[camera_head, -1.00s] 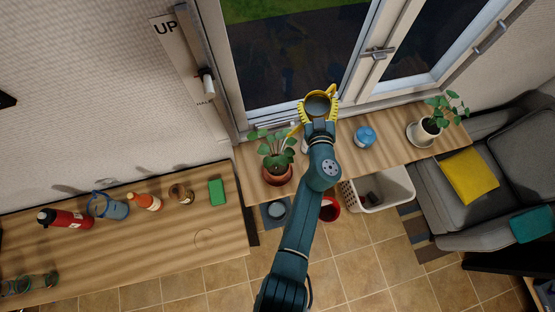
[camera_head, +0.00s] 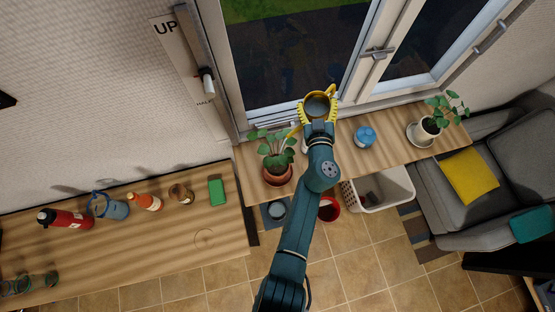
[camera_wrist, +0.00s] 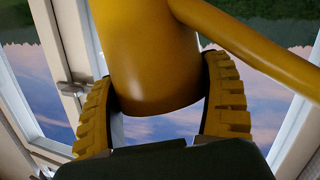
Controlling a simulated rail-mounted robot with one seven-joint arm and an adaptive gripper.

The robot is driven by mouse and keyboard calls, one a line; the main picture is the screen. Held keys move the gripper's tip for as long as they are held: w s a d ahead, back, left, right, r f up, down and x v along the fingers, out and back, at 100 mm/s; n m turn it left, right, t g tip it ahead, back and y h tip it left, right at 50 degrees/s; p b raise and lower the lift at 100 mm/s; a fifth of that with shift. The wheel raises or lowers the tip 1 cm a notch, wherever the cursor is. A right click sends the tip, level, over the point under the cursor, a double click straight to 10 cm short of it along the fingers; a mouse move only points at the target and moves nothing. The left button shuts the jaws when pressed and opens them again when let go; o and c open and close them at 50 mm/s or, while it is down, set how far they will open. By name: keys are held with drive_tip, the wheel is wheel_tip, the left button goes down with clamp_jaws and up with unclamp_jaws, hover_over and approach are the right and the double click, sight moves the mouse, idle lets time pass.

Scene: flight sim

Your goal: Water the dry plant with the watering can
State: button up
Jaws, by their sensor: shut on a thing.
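My gripper (camera_head: 318,124) is shut on the yellow watering can (camera_head: 306,107), held over the windowsill shelf. In the wrist view, the ridged fingers of my gripper (camera_wrist: 162,100) press on both sides of the can's smooth body (camera_wrist: 150,50), and a yellow tube runs off to the upper right. In the head view, the spout points down-left toward a leafy plant (camera_head: 272,145) in a terracotta pot (camera_head: 278,176). Another green plant stands in a white pot (camera_head: 429,127) at the right. Which plant is dry, and whether water flows, I cannot tell.
A blue round object (camera_head: 364,136) sits on the wooden shelf (camera_head: 392,150) between the plants. The window (camera_head: 300,50) is close behind the can. A white basket (camera_head: 385,190) and a red bucket (camera_head: 329,209) are below. A side table (camera_head: 150,245) holds several items.

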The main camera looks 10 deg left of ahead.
sight(326, 94)
drive_tip(key=shift+r, duration=0.2)
drive_tip(key=shift+w+d+f+m+g, duration=0.2)
drive_tip(key=shift+w+d+m+g, duration=0.3)
drive_tip(key=shift+w+g, duration=0.3)
drive_tip(key=shift+w+f, duration=0.1)
drive_tip(key=shift+w, duration=0.1)
drive_tip(key=shift+w+d+m+g, duration=0.35)
drive_tip(key=shift+w+m+g, duration=0.05)
drive_tip(key=shift+w+g, duration=0.2)
drive_tip(key=shift+y, duration=0.3)
drive_tip(key=shift+r, duration=2.1)
